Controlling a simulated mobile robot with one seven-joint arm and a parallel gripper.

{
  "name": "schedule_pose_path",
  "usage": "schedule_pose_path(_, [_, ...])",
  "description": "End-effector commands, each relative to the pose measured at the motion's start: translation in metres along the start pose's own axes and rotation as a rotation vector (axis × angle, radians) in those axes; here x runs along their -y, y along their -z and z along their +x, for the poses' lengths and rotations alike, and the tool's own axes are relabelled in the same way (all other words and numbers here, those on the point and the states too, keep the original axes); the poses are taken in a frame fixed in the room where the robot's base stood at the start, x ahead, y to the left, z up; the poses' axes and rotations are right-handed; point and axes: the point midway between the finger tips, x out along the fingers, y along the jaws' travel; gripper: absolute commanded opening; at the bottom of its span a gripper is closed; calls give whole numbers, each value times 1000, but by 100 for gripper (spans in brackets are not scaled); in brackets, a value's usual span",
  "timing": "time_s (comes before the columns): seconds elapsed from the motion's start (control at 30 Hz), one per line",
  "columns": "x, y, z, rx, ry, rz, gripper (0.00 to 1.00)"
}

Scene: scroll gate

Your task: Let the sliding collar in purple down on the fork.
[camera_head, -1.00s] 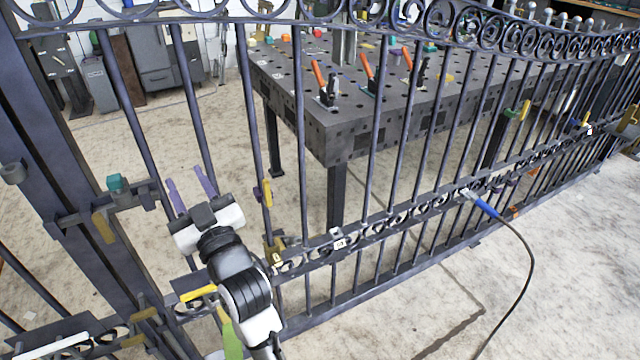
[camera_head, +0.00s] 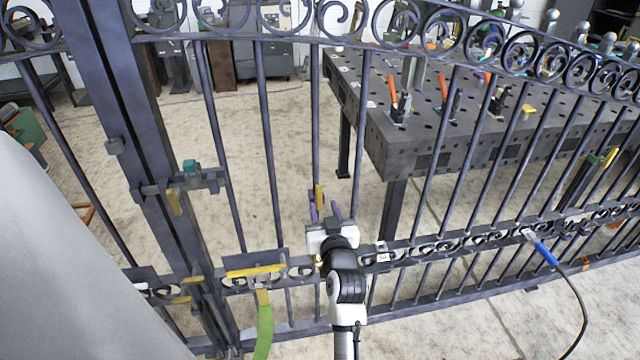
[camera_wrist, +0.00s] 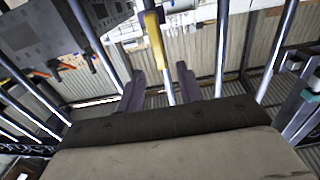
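My gripper (camera_head: 325,211) is at the gate's lower middle, with its two purple-grey fingers pointing up and away. In the wrist view, the fingers (camera_wrist: 160,88) are apart, with a thin upright bar showing between them. A yellow piece (camera_head: 319,197) sits on that bar just above the fingers; it also shows in the wrist view (camera_wrist: 155,42). I see nothing held. I cannot make out the fork.
The iron gate (camera_head: 266,150) has upright bars and a scroll band. A thick post (camera_head: 112,110) with a teal-and-yellow latch (camera_head: 190,178) stands left. A green strap (camera_head: 264,332) hangs below a yellow bar (camera_head: 255,271). A perforated table (camera_head: 385,135) stands behind. A blue-handled cable (camera_head: 545,255) lies right.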

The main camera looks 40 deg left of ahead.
Motion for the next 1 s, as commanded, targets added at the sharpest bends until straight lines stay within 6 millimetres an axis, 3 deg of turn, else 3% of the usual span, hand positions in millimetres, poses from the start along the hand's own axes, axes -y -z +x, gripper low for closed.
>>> schedule_pose_path(0.2, [2,5,37,3,4,-6,36])
schedule_pose_path(0.43, [1,2,63,0,2,-4,36])
schedule_pose_path(0.9, [0,0,72,-2,0,-1,36])
schedule_pose_path(1.0, [0,0,72,-2,0,-1,23])
